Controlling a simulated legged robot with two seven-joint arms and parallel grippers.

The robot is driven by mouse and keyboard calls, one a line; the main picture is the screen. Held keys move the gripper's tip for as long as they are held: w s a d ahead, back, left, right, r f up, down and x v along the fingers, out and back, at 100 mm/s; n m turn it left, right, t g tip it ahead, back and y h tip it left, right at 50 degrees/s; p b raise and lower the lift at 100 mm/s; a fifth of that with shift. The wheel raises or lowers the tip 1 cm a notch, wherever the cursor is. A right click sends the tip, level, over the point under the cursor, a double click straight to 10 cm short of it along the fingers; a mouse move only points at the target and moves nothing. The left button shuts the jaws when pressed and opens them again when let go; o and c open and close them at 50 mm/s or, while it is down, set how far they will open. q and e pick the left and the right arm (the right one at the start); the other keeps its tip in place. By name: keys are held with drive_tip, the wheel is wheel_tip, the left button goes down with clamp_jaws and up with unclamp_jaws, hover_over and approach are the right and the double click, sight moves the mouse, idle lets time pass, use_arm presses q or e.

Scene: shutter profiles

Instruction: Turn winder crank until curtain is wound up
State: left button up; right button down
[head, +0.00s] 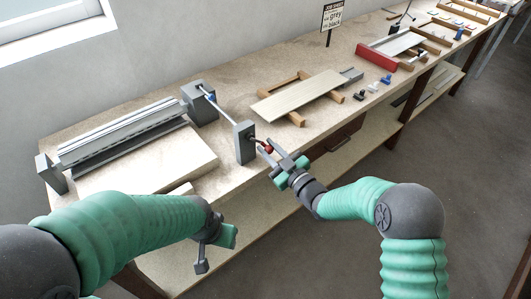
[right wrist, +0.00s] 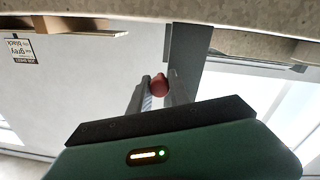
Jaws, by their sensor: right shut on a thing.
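The winder has a grey ribbed roller (head: 125,138) lying between grey end blocks at the left of the bench. A thin shaft (head: 220,109) runs from the larger block (head: 200,102) to a grey upright post (head: 244,143). The crank with a red knob (head: 267,149) sticks out from that post over the bench's front edge. My right gripper (head: 275,162) is shut on the red knob, which shows between its fingers in the right wrist view (right wrist: 159,85). My left gripper (head: 215,246) hangs in front of the bench, away from the winder; its jaws are unclear.
A pale flat panel (head: 160,163) lies in front of the roller; I cannot tell if it is curtain. A pale board on wooden supports (head: 300,95) lies right of the post. A job sheet sign (head: 332,15), small clamps and a red-ended tray (head: 383,58) are farther along.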

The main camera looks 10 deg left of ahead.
drive_tip(key=shift+w+d+r+n+b, duration=0.35)
drive_tip(key=shift+w+d+n+b, duration=0.1)
drive_tip(key=shift+n+b, duration=0.3)
drive_tip(key=shift+w+r+n+b, duration=0.15)
drive_tip(key=shift+r+n+b, duration=0.1)
drive_tip(key=shift+n+b, duration=0.45)
drive_tip(key=shift+w+d+r+n+t+b, duration=0.15)
drive_tip(key=shift+r+n+t+b, duration=0.25)
drive_tip(key=shift+n+b, duration=0.5)
drive_tip(key=shift+r+n+b, duration=0.6)
drive_tip(key=shift+r+n, duration=0.1)
drive_tip(key=shift+n, duration=0.15)
wheel_tip(320, 180, up, 5)
drive_tip(key=n+g+y+b, duration=0.1)
drive_tip(key=n+b, duration=0.9)
hover_over(269, 146)
drive_tip(key=shift+w+d+f, duration=0.15)
drive_tip(key=shift+w+d, duration=0.05)
drive_tip(key=shift+w, duration=0.1)
drive_tip(key=shift+s+a+n+b, duration=0.1)
drive_tip(key=shift+s+n+b, duration=0.05)
drive_tip(key=shift+n+b, duration=0.45)
drive_tip(key=shift+s+a+r+n+b, duration=0.15)
drive_tip(key=shift+r+n+b, duration=0.25)
drive_tip(key=shift+n, duration=0.2)
drive_tip(key=shift+f, duration=0.1)
